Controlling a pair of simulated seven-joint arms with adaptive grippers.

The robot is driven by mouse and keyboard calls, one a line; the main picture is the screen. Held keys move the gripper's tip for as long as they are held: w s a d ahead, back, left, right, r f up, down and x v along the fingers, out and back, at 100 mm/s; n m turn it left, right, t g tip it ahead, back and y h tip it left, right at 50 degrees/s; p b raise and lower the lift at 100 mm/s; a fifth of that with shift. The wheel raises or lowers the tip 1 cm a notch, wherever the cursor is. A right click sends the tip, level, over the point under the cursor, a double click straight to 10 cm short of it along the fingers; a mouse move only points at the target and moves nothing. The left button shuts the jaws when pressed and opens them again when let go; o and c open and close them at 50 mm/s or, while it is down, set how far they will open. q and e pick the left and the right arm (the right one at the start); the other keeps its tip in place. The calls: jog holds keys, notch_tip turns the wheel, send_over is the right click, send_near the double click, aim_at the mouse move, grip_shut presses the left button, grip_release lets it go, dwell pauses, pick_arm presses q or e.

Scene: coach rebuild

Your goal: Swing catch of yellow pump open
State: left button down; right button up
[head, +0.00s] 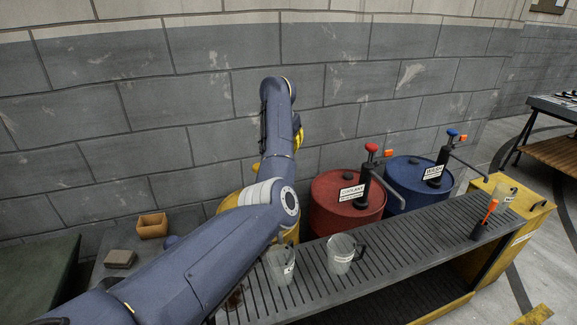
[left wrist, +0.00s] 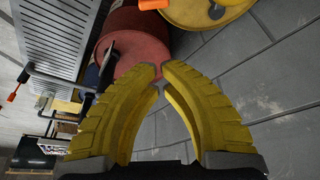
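The yellow drum (head: 231,204) stands by the wall, mostly hidden behind my left arm in the head view. A bit of yellow (head: 256,167), possibly the yellow pump's knob, shows beside the arm; the rest of that pump is hidden. In the left wrist view the yellow drum's top (left wrist: 188,14) is at the upper edge. An orange piece (left wrist: 152,4), which looks like a catch, is cut off by the frame edge there. My right gripper is out of view.
The red drum (head: 330,209) and blue drum (head: 396,175), each with a pump, stand right of the yellow drum. In front is a slatted bench (head: 377,274) with clear jugs (head: 341,254). An orange box (head: 152,225) lies left of my arm.

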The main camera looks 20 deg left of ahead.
pick_arm(q)
notch_tip(320, 180, down, 9)
jog(key=shift+s+f, duration=0.15)
jog(key=shift+s, duration=0.25)
dwell(0.9)
jog(key=shift+a, duration=0.1)
jog(key=shift+a, duration=0.15)
dwell(0.4)
